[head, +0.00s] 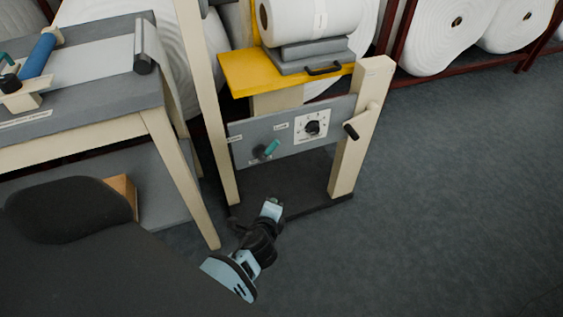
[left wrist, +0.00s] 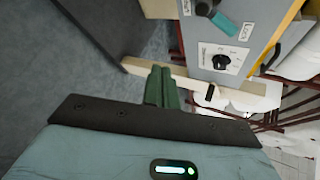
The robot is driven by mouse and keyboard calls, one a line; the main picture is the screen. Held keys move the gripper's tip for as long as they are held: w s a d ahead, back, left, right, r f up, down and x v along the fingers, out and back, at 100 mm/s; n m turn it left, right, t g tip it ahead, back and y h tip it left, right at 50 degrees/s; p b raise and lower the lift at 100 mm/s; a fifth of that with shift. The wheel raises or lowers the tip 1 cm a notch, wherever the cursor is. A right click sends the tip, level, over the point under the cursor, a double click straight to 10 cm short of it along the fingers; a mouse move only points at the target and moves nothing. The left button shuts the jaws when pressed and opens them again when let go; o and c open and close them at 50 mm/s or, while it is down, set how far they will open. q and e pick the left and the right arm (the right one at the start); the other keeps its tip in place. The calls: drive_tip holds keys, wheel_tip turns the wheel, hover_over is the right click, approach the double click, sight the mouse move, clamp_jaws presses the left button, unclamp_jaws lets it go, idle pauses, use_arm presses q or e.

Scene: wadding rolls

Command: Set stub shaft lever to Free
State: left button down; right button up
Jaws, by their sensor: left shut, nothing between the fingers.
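The teal lever (head: 270,149) is on the grey panel (head: 306,135) of the cream-framed stand, and its handle leans up and to the right. In the left wrist view the lever (left wrist: 217,17) is cut by the top edge; its handle points toward the label that seems to read Lock (left wrist: 246,31). The other label (left wrist: 187,7) is partly cut off and hard to read. My left gripper (head: 272,206) is below and in front of the panel, apart from the lever. Its fingers (left wrist: 161,85) are shut and empty in the left wrist view. My right gripper is not in view.
A dial (head: 312,129) is right of the lever, and a black-handled crank (head: 351,131) is at the right post. A yellow shelf (head: 245,72) bears a grey block and a white roll (head: 310,18). A grey-topped bench (head: 80,85) stands left. The floor at right is clear.

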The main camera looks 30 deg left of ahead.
use_arm(q)
drive_tip(key=w+r+m+t+y+b, duration=0.1)
drive_tip(key=w+r+m+b, duration=0.1)
drive_tip(key=w, duration=0.7)
drive_tip(key=shift+a+r+m+y+b, duration=0.3)
drive_tip(key=shift+r+m+y, duration=0.1)
drive_tip(key=shift+r, duration=0.5)
drive_tip(key=shift+w, duration=0.1)
